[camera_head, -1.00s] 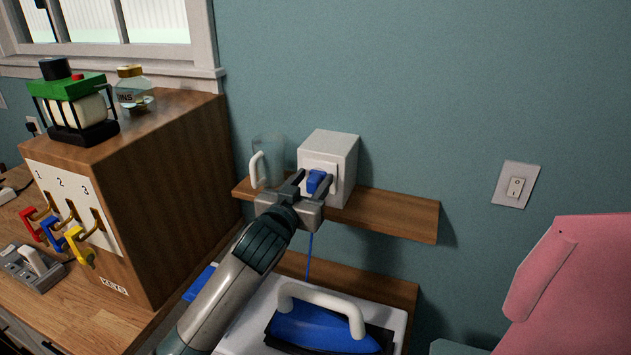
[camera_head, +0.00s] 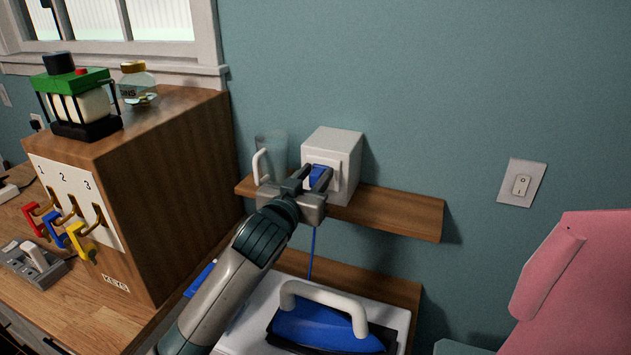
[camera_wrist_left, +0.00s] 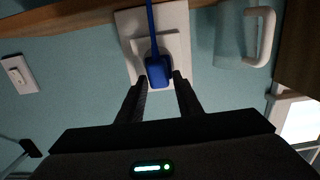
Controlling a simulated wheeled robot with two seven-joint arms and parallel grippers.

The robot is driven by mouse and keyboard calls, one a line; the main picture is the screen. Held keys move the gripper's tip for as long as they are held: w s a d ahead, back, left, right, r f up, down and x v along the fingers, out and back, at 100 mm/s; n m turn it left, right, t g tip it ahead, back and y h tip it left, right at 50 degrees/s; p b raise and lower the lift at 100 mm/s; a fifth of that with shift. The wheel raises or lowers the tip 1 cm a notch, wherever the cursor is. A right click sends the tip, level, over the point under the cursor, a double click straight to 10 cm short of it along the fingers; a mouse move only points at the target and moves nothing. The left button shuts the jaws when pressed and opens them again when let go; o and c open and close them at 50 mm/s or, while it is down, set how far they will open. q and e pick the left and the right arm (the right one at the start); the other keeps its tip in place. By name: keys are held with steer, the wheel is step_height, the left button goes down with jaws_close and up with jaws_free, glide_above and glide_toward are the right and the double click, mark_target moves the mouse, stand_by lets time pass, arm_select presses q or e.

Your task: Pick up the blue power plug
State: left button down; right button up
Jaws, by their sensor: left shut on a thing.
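The blue power plug (camera_head: 319,176) is at the front face of a white box (camera_head: 333,150) on the wooden shelf. A blue cord (camera_head: 312,250) hangs from it. My left gripper (camera_head: 310,178) is shut on the plug, with one finger on each side. In the left wrist view the plug (camera_wrist_left: 158,72) is between the fingertips (camera_wrist_left: 158,80), in front of a white socket plate (camera_wrist_left: 176,52). I cannot tell whether its prongs are still in the socket. My right gripper is not in view.
A clear mug (camera_head: 270,155) stands just left of the box on the shelf (camera_head: 400,212). Below is a blue iron (camera_head: 325,325) with a white handle. A wooden cabinet (camera_head: 180,190) stands at left. A wall switch (camera_head: 521,184) and a pink thing (camera_head: 585,290) are at right.

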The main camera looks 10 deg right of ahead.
mark_target(315, 174)
arm_select(q)
step_height(315, 174, up, 6)
steer(key=shift+d+f+b, duration=0.1)
steer(key=shift+f+b, duration=0.15)
steer(key=shift+b, duration=1)
steer(key=f+b+v, duration=0.1)
steer(key=b+v, duration=0.4)
steer(key=v, duration=1.4)
steer(key=shift+s+a+r, duration=0.2)
steer(key=shift+s+r, duration=0.1)
steer(key=shift+f, duration=0.1)
